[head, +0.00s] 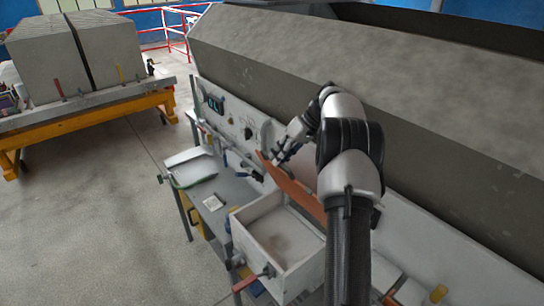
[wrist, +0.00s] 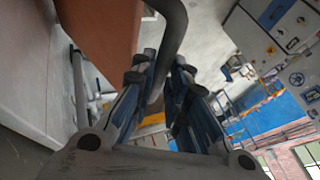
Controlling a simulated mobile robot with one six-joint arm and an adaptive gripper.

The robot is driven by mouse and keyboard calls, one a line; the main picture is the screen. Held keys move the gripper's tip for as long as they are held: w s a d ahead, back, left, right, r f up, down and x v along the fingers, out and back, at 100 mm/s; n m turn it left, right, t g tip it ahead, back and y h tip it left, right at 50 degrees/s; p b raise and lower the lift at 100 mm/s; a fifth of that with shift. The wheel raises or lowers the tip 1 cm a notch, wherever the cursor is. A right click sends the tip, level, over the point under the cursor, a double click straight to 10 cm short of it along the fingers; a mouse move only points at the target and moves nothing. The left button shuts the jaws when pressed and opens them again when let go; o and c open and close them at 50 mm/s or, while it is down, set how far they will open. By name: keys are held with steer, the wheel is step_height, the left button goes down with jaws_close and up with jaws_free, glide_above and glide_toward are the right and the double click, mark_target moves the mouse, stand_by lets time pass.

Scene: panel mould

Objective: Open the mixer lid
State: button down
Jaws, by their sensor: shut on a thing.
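The mixer is an open-topped white box (head: 300,262) in the head view, and its grey inside shows. Its orange-brown lid (head: 290,185) stands tilted up at the box's back edge, partly hidden behind my arm. The lid also fills the upper left of the wrist view (wrist: 100,28). My gripper (head: 277,158) is at the lid's upper left end. In the wrist view, my gripper (wrist: 160,85) is shut on the dark, bent lid handle (wrist: 172,35), which passes between the fingers. The lid's hinge line is hidden.
A grey workbench (head: 225,200) with a white tray (head: 190,158) and tools stands left of the mixer. A tool panel (head: 235,120) and a large grey concrete mould (head: 300,60) rise behind. The floor at left is clear up to an orange-framed table (head: 90,115).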

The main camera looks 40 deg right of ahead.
steer(key=shift+s+d+f, duration=0.3)
steer(key=shift+d+f, duration=0.05)
steer(key=shift+f, duration=0.3)
steer(key=c, duration=1.9)
jaws_free()
steer(key=shift+o, duration=1.1)
steer(key=shift+w+d+f, duration=0.1)
steer(key=shift+w+d, duration=0.05)
steer(key=shift+d, duration=0.3)
steer(key=shift+o, duration=0.6)
steer(key=shift+w+a+r, duration=0.15)
steer(key=shift+a+r, duration=0.1)
steer(key=shift+r, duration=0.1)
step_height(320, 180, up, 10)
